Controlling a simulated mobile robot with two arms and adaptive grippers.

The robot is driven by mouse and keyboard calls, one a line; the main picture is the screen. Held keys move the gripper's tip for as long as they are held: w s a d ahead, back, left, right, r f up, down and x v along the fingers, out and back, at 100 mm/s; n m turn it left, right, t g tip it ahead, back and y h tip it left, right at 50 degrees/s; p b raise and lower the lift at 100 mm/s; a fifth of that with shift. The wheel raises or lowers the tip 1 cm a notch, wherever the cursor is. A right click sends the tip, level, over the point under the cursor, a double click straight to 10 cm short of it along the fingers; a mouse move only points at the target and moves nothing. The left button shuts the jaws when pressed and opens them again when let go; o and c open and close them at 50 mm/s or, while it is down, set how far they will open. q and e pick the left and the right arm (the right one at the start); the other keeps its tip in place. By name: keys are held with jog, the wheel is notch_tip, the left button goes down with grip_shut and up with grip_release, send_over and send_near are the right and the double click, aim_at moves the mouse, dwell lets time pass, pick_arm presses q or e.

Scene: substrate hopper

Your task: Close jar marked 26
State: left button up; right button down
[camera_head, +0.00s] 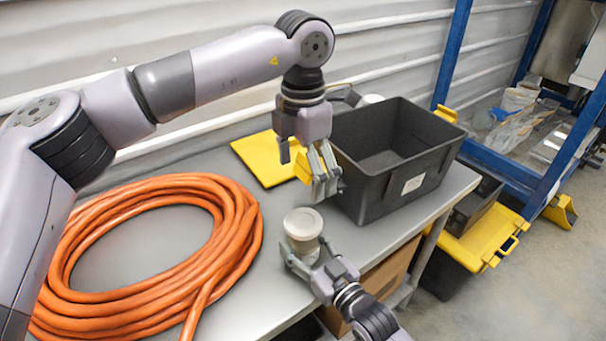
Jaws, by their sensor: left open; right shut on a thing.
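A pale jar (302,236) with a round light-coloured top (303,222) stands upright on the grey table near its front edge. No marking can be read on it. I cannot tell whether the top is a lid fully seated. My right gripper (304,254) comes from the lower right and is shut around the lower part of the jar. My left gripper (320,183) is open and empty, pointing down above and slightly right of the jar, apart from it.
An open dark grey bin (436,171) stands right of my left gripper. A flat yellow piece (262,163) lies behind. A coil of orange hose (245,222) fills the table's left side. A partly hidden whitish round thing (373,98) shows behind the bin. Blue shelving (451,50) stands right.

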jog(key=shift+c, duration=2.4)
grip_release()
jog(key=v, duration=1.2)
jog(key=shift+r, duration=0.1)
